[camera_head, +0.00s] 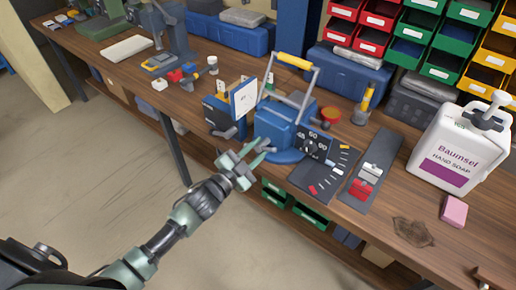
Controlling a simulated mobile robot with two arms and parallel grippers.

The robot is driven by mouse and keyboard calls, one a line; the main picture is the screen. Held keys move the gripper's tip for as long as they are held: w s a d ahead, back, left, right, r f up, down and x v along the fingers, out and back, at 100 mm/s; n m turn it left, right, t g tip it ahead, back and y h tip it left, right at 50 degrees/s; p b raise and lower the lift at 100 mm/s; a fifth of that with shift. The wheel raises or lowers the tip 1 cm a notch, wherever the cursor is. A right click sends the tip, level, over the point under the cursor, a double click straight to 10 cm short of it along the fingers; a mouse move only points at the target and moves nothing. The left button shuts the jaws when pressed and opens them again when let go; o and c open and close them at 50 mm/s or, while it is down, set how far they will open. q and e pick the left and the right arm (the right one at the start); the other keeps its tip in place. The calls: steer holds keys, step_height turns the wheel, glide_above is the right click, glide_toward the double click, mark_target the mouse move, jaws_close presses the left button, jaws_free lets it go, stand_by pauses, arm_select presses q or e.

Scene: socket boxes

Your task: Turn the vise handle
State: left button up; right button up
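A blue device (276,123) with a round base stands near the front edge of the workbench. It carries a grey frame topped by a yellow bar handle (294,60); I cannot tell for sure whether this is the vise. A grey-blue clamp-like tool (166,32) stands farther back on the left, and a green machine (102,20) is beyond it. My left gripper (243,158) is in front of the blue device at the bench's front edge. Its fingers are apart and nothing shows between them. I cannot tell whether it touches the device.
The wooden workbench (465,225) also holds a dial panel (312,145), a dark strip with small red and grey pieces (371,170), a white soap jug (459,145) and a pink block (454,211). Coloured bins (466,40) stand behind. Floor (85,165) is clear at left.

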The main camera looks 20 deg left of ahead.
arm_select(q)
steer(key=o, duration=0.3)
steer(key=b+v, duration=0.1)
steer(key=v, duration=0.7)
